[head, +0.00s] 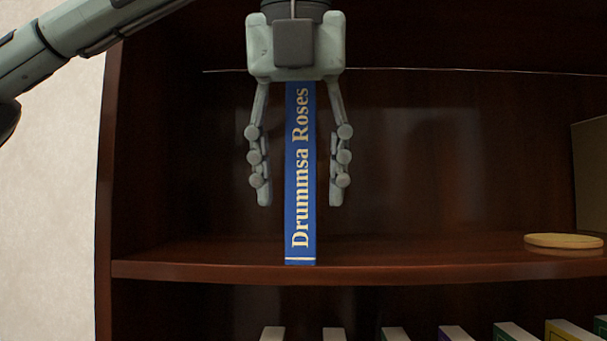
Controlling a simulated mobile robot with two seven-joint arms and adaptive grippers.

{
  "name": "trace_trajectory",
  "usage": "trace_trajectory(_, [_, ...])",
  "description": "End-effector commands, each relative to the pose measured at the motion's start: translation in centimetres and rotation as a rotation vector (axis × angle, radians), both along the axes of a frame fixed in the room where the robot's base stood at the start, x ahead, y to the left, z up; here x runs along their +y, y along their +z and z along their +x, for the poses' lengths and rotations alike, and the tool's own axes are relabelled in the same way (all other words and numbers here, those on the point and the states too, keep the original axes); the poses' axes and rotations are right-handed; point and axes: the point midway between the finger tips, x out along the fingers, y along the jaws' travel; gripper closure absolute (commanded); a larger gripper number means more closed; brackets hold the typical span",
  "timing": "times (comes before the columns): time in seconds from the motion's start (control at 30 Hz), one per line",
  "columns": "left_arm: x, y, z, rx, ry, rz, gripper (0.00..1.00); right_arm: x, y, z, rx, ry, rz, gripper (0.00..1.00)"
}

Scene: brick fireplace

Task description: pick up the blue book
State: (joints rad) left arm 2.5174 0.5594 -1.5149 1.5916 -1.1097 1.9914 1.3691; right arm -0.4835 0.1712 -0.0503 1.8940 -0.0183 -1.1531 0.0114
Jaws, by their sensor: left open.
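The blue book (300,222) stands upright on the shelf board, its spine facing me with "Drummsa Roses" in pale letters. Its top is hidden behind the palm of my left gripper (300,203). The gripper points down and is open, with one finger to the left of the book and one to the right. A gap shows between each finger and the spine. My right gripper is not in view.
The dark wooden shelf board (200,268) is bare on both sides of the book. A round tan disc (564,241) lies at the right, by a dark upright panel (590,175). Several books stand on the level below. A side wall (112,170) bounds the left.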

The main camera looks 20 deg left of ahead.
Motion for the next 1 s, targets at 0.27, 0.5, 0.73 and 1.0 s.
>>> trace_trajectory(0.27, [-0.01,-0.03,0.00,0.000,0.000,0.000,0.48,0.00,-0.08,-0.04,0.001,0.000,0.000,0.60])
trace_trajectory(0.5, [-0.01,-0.04,0.02,0.000,0.000,0.000,0.77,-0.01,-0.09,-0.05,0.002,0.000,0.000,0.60])
trace_trajectory(0.73, [-0.01,-0.04,0.02,0.000,0.000,0.000,1.00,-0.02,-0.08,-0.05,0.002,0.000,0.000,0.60])
trace_trajectory(1.0, [0.00,0.08,0.01,-0.004,0.001,-0.002,1.00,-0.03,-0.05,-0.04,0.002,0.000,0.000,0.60])
